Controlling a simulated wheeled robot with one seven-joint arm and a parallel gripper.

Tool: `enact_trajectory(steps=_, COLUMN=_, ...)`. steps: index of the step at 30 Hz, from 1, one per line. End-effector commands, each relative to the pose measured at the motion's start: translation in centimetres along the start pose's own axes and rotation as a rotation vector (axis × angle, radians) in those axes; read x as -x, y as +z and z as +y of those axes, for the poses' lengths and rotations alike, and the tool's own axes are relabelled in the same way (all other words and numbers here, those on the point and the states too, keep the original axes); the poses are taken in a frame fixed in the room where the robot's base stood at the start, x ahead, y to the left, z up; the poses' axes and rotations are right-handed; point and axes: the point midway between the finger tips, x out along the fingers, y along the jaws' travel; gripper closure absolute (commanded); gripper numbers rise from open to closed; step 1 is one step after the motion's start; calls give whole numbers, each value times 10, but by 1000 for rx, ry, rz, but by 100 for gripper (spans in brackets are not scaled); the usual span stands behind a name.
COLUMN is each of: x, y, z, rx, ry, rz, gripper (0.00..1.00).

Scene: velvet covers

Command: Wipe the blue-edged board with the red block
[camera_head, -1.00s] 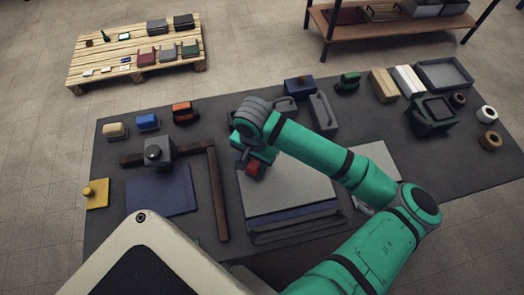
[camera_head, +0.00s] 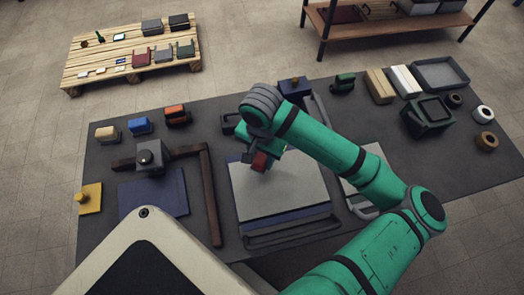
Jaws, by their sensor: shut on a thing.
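The board (camera_head: 275,197) is a flat light-grey panel with a dark blue strip (camera_head: 295,217) along its near edge. It lies in the middle of the dark table. My gripper (camera_head: 262,156) is over the far part of the board, left of its middle. It is shut on the red block (camera_head: 260,162), which points down at the board's surface. I cannot tell whether the block touches the board. My green arm reaches in from the right and hides the board's far right part.
A dark blue panel (camera_head: 153,193), a brown L-shaped bar (camera_head: 212,200) and a grey block with a knob (camera_head: 151,157) lie left. Small blocks line the far left. A dark green open box (camera_head: 428,116) and rolls stand right. A dark rail (camera_head: 290,235) lies in front of the board.

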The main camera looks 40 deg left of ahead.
Motion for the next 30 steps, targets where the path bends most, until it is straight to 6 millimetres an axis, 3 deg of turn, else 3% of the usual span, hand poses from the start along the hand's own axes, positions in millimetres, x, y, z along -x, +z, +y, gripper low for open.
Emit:
enact_trajectory(steps=12, x=34, y=0, z=0, rx=0, ry=-1, rz=2, gripper=93)
enact_trajectory(steps=30, x=37, y=-1, z=2, rx=-3, ry=0, rz=1, gripper=93)
